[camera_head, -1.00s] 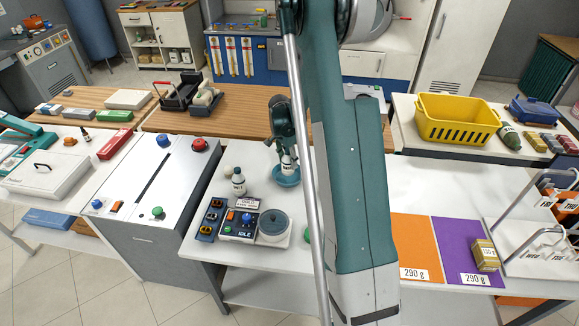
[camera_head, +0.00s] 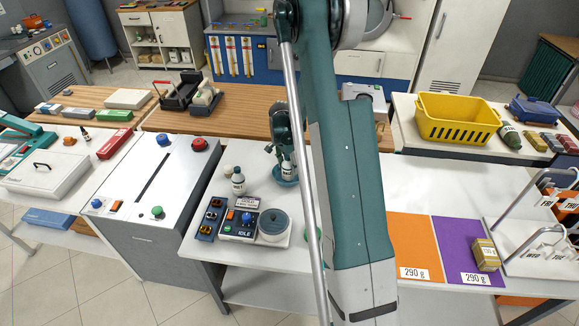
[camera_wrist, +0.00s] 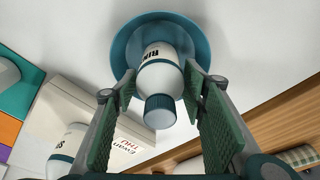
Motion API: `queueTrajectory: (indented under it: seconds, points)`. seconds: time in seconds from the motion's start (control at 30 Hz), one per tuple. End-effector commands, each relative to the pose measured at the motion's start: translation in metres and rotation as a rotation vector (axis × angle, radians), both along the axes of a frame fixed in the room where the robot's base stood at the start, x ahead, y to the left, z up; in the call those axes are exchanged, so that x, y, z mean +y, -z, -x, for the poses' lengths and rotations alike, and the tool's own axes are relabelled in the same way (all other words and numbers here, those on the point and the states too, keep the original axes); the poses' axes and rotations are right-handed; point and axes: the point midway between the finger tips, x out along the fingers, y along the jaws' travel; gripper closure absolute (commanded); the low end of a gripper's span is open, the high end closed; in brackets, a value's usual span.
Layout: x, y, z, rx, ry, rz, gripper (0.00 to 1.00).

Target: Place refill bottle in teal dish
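A white bottle with a dark teal cap and lettering starting "RIN" (camera_wrist: 160,72) is in the round teal dish (camera_wrist: 124,45), its base inside the rim. In the head view the bottle (camera_head: 289,170) looks upright in the dish (camera_head: 285,183). My gripper (camera_wrist: 158,84) has one finger on each side of the bottle, with narrow gaps visible, so it looks open around it. In the head view my gripper (camera_head: 284,150) is just above the dish, partly hidden by my arm.
A second white bottle (camera_head: 238,181) stands left of the dish; it also shows in the wrist view (camera_wrist: 66,150). A wooden counter (camera_head: 240,104) lies behind.

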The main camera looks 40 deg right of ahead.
Motion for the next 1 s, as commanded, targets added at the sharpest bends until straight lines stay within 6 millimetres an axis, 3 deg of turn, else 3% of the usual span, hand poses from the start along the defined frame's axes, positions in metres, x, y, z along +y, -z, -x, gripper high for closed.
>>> queueTrajectory:
  seconds: [0.57,1.0]
  points:
    - [0.000,-0.005,0.000,0.000,0.000,0.000,0.51]
    - [0.006,-0.047,0.000,0.000,0.000,0.000,0.51]
